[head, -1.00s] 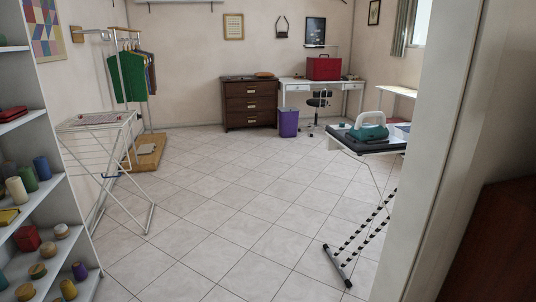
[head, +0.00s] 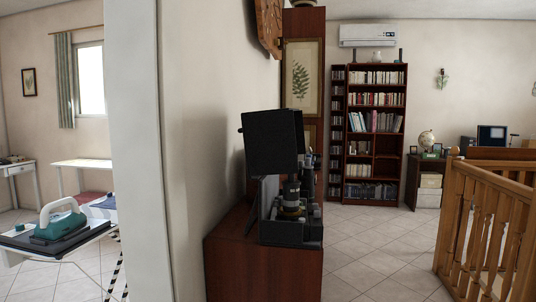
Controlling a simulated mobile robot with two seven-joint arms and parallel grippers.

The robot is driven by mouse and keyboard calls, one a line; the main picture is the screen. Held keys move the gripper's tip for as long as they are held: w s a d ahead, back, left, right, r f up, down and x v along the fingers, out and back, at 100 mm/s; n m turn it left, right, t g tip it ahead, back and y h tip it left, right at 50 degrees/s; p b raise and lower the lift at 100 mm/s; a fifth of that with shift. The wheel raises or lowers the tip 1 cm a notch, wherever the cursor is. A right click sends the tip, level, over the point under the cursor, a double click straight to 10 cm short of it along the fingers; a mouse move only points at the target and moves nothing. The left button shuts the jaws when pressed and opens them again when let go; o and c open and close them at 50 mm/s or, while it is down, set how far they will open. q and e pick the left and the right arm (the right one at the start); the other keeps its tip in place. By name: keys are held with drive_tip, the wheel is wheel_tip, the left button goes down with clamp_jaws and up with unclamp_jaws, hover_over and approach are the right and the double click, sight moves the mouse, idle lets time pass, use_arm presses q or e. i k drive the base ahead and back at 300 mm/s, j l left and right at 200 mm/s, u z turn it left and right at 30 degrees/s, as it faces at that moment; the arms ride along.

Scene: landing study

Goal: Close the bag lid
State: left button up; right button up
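A black bag (head: 285,233) stands on a reddish-brown wooden cabinet (head: 240,265) just right of the wall edge. Its lid (head: 270,142) is up and open, a dark squarish panel above the left side of the body. Dark equipment with lens-like cylinders (head: 291,195) stands up inside the bag. The lid and the equipment hide part of the bag's inside. Neither of my grippers shows in the head view.
A white wall end (head: 145,150) separates the room at left, with an ironing board (head: 75,240) and a teal iron (head: 58,222). Tiled floor is clear right of the cabinet. A wooden railing (head: 485,215) stands at right, a bookcase (head: 375,135) behind.

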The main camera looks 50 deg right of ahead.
sight(274, 138)
drive_tip(key=i+j+z, duration=0.1)
drive_tip(key=z, duration=0.3)
drive_tip(key=i+j+z, duration=0.1)
drive_tip(key=j+z, duration=0.4)
drive_tip(key=z, duration=0.25)
drive_tip(key=i+j+z, duration=0.1)
drive_tip(key=j+z, duration=0.35)
drive_tip(key=i+j+z, duration=0.1)
drive_tip(key=j+z, duration=0.7)
drive_tip(key=j, duration=0.15)
